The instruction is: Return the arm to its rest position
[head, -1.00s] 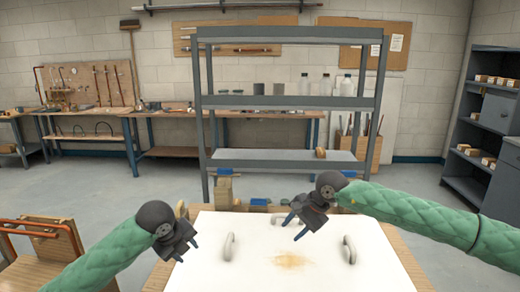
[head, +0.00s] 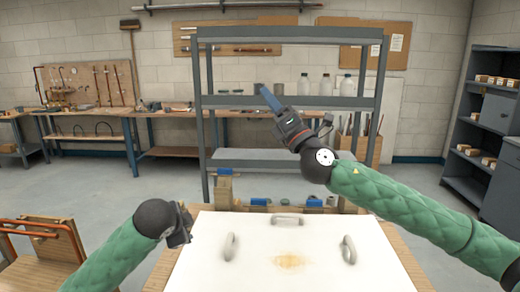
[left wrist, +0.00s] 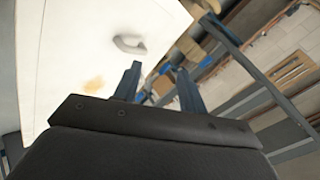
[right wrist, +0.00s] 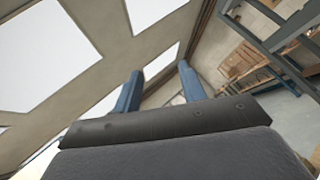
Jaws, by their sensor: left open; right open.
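My right arm comes in from the right in the head view, and its gripper (head: 268,98) points up and to the left in front of the grey shelf rack. Its two blue fingers (right wrist: 158,90) stand apart and empty in the right wrist view, with ceiling panels behind them. My left gripper (head: 186,222) is low at the left, beside the left edge of the white board. Its blue fingers also show apart in the left wrist view (left wrist: 160,88), with nothing between them.
A white board (head: 330,262) with grey handles and a brown stain lies on a wooden table. The grey shelf rack (head: 290,102) stands behind it with bottles. Small blue and wooden pieces lie at the table's back edge. A wooden chair-like piece (head: 40,250) stands at the left.

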